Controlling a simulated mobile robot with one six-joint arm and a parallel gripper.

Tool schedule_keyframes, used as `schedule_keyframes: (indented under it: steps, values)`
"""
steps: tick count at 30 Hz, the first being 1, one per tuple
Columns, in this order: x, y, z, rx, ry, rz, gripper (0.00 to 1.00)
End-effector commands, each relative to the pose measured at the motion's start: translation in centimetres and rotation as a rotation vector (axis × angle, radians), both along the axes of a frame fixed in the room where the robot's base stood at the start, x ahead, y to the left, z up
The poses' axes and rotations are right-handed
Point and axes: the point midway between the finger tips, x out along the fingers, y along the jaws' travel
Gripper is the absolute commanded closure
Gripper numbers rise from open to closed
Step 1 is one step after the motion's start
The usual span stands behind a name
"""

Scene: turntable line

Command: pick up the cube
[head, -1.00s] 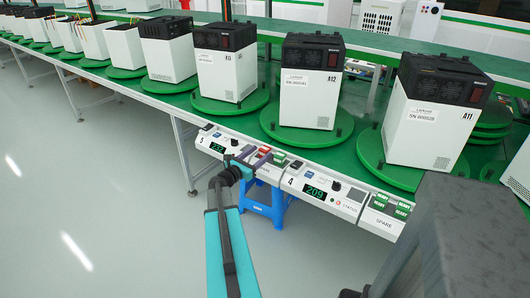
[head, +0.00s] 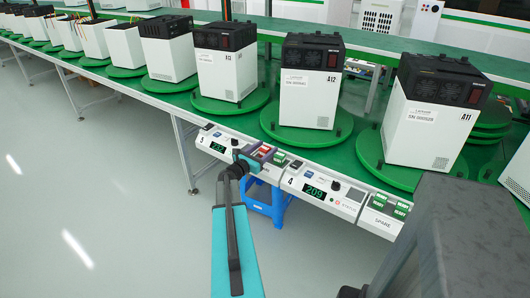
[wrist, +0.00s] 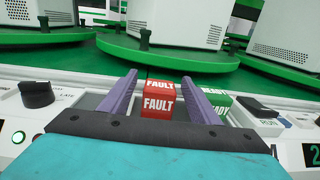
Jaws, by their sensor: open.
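A red cube marked FAULT on its faces (wrist: 158,104) sits on the control panel in the wrist view. My gripper (wrist: 159,82) is open, with one purple finger on each side of the red cube. I cannot tell whether either finger touches it. In the head view the red cube (head: 265,149) shows small at the panel, with my gripper (head: 261,154) at it and partly covering it. A green READY cube (wrist: 217,99) stands just right of the right finger, partly hidden by it.
A dark knob (wrist: 37,94) lies left on the panel, and a RUN switch (wrist: 258,112) right. Green turntables (head: 305,125) with white, black-topped units (head: 308,98) stand behind the panel. A blue stool (head: 270,205) is below. More READY cubes (head: 391,206) sit at the right.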

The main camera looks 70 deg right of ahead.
Motion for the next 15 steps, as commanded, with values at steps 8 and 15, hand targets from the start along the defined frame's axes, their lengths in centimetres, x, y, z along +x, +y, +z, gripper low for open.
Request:
schedule_keyframes:
  steps: [8, 15]
  values:
    - [-0.9, -2.9, 0.2, -0.001, 0.001, -0.001, 0.44]
    - [-1.1, -3.6, 0.1, 0.000, 0.000, 0.001, 0.44]
